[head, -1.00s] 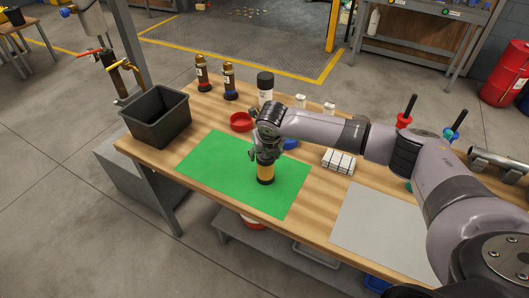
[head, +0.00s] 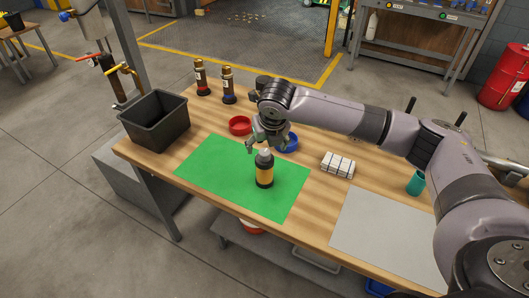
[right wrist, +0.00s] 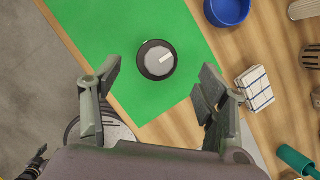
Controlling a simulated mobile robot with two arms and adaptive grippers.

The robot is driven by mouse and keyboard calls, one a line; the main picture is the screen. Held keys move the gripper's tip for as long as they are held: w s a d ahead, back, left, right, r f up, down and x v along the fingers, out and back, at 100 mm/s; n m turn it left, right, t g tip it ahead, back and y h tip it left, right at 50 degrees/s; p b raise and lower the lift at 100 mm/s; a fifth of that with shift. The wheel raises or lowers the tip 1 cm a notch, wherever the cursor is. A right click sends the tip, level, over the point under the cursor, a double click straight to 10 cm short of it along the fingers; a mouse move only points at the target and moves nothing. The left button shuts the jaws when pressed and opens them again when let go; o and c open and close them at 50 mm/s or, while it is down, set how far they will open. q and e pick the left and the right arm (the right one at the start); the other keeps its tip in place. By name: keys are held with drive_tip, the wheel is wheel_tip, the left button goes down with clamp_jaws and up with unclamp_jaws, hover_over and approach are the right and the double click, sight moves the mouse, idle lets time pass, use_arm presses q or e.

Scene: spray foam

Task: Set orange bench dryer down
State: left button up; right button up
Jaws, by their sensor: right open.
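The orange bench dryer (head: 264,170) is a small bottle-like thing with an orange band and dark top and base. It stands upright on the green mat (head: 215,170), in the mat's right half. In the right wrist view its round dark-rimmed top (right wrist: 157,60) shows from above, beyond the fingertips. My right gripper (head: 266,143) is above and behind the dryer, open and empty; in the right wrist view its two fingers (right wrist: 158,82) stand wide apart, clear of the dryer. My left gripper is not in view.
A black bin (head: 158,120) stands at the table's left end. Two dark bottles (head: 228,85), a red dish (head: 240,125) and a blue dish (head: 290,142) are behind the mat.

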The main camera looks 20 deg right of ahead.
drive_tip(key=shift+v, duration=1.55)
